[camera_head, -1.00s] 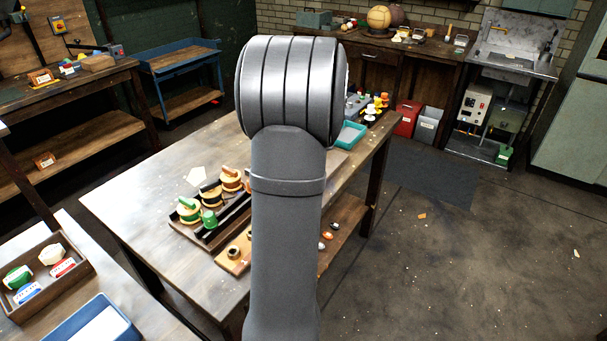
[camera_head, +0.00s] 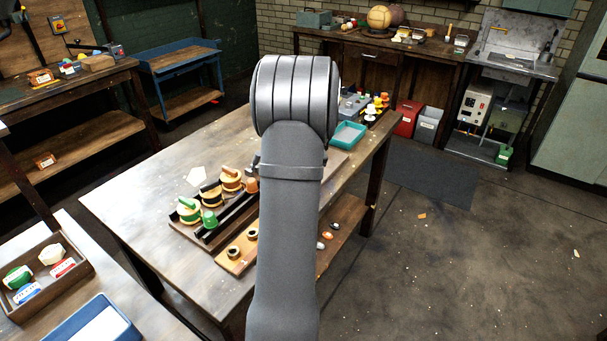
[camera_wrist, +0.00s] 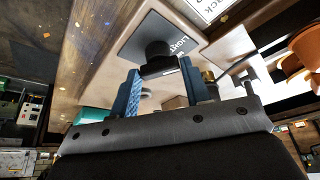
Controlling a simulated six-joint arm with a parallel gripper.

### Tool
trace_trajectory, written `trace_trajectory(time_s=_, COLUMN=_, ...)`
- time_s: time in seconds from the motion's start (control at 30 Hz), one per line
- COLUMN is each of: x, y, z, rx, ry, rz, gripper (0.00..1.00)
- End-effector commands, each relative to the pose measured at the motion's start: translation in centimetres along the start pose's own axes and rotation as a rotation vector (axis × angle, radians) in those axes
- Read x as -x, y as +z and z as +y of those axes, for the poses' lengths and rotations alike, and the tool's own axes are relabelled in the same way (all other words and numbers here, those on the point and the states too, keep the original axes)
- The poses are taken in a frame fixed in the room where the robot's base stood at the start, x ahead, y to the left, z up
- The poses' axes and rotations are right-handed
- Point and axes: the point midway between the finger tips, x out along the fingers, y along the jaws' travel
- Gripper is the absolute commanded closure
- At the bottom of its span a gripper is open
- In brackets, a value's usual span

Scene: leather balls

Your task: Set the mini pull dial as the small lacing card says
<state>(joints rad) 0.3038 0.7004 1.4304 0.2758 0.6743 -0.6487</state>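In the wrist view a black round knob (camera_wrist: 159,52) stands on a dark plate (camera_wrist: 140,35) with partly hidden white lettering; it looks like the mini pull dial. My gripper (camera_wrist: 159,69) has its two blue fingers apart, with the knob between or just beyond the fingertips. I cannot tell whether they touch it. A white card with dark print (camera_wrist: 208,8) is cut off at the top edge; I cannot tell whether it is the small lacing card. In the head view my arm hides the dial and most of the gripper.
The wooden workbench (camera_head: 130,215) carries stacked round pieces in green, black and orange (camera_head: 211,195), a board with small rings (camera_head: 234,262) and a teal tray (camera_head: 348,134). A wooden tray (camera_head: 75,250) and a blue box (camera_head: 72,325) stand at lower left. The floor at right is mostly clear.

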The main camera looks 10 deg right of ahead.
Motion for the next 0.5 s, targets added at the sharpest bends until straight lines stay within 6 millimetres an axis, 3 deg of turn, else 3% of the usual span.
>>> trace_trajectory(time_s=0.03, x=0.01, y=0.0, z=0.0, rx=0.0, ry=0.0, rz=0.0, gripper=0.67)
trace_trajectory(time_s=0.1, x=0.01, y=0.0, z=0.0, rx=0.0, ry=0.0, rz=0.0, gripper=0.8)
trace_trajectory(time_s=0.5, x=0.01, y=-0.03, z=0.18, rx=0.099, ry=-0.041, rz=0.001, gripper=0.81)
